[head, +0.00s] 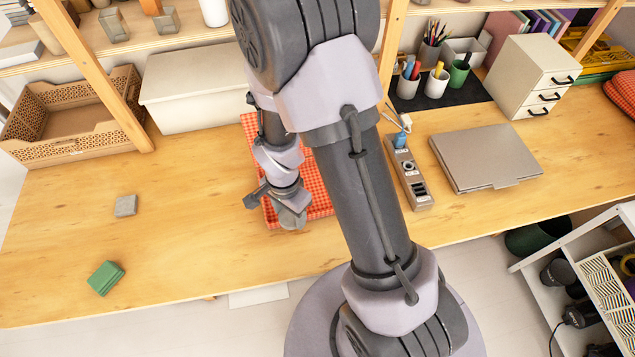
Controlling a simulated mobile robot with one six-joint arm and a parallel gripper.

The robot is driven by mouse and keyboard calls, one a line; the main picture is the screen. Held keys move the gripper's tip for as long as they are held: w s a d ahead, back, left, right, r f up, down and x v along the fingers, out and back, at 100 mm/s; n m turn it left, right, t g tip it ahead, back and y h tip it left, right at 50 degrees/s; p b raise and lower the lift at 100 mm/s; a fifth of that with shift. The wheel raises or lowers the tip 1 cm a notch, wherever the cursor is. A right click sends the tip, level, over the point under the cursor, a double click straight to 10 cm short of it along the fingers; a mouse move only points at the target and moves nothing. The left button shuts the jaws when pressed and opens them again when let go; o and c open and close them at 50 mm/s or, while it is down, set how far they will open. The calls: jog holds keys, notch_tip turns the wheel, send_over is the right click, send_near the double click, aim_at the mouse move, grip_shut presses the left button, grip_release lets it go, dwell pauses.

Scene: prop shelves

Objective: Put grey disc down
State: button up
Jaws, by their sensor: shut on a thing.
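My gripper (279,203) is low over the front part of a red checked cloth (318,201) on the wooden table. It is shut on the grey disc (292,219), which shows as a small grey shape at the jaws. The jaws and my wrist cover part of it. Whether the disc touches the cloth I cannot tell. My arm hides much of the cloth.
A grey block (125,206) and a green block (106,278) lie on the left of the table (190,240). A woven crate (70,120) and white box (190,90) stand behind. A power strip (409,172) and laptop (485,157) lie right.

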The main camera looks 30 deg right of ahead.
jog(key=shift+s+d+f+m, duration=0.15)
jog(key=shift+s+m, duration=0.15)
jog(key=shift+m, duration=0.3)
jog(key=shift+s+a+f+m, duration=0.1)
jog(key=shift+s+m, duration=0.2)
jog(key=shift+m, duration=0.3)
jog(key=w+d, duration=0.2)
jog(key=d, duration=0.2)
jog(key=w+d+f, duration=0.1)
jog(key=w+d, duration=0.2)
jog(key=d, duration=0.2)
jog(key=w+d+f+b, duration=0.1)
jog(key=w+d, duration=0.1)
jog(key=d, duration=0.3)
jog(key=shift+w, duration=0.4)
notch_tip(320, 180, down, 4)
jog(key=shift+a+r+b, duration=0.1)
jog(key=shift+r+b, duration=0.15)
jog(key=shift+b, duration=0.55)
jog(key=shift+r, duration=0.15)
jog(key=o, duration=1.5)
jog(key=shift+c, duration=0.2)
